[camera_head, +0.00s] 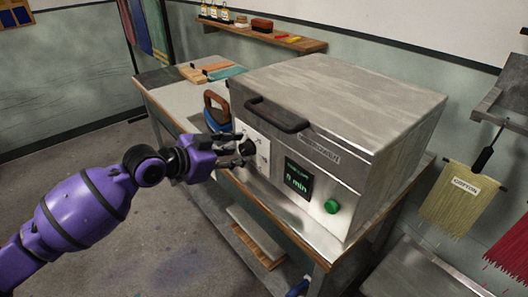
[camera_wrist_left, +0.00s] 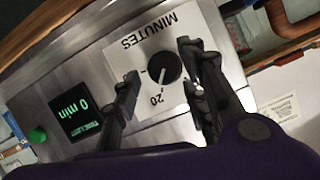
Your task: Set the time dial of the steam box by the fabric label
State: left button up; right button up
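The steam box (camera_head: 360,100) is a large metal case with a black lid handle on the table. Its time dial (camera_wrist_left: 164,68) is a round black knob with a white mark, on a white plate lettered MINUTES. The green display (camera_head: 298,179) reads 0 min; it also shows in the left wrist view (camera_wrist_left: 76,114). My left gripper (camera_head: 242,151) is at the dial plate; in the left wrist view its open fingers (camera_wrist_left: 160,64) stand either side of the knob, contact unclear. A fabric label (camera_head: 465,186), apparently COTTON, hangs on yellowish yarn at right. My right gripper is out of view.
A green button (camera_head: 331,206) sits right of the display. A blue object with a brown handle (camera_head: 216,110) stands on the table just beyond my left gripper. A wall shelf (camera_head: 270,36) holds bottles and small blocks. Red yarn (camera_head: 515,245) hangs at far right.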

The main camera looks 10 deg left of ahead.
pick_arm(q)
jog(key=shift+x, duration=0.75)
jog(key=shift+c, duration=1)
jog(key=shift+f, duration=0.1)
jog(key=c, duration=0.8)
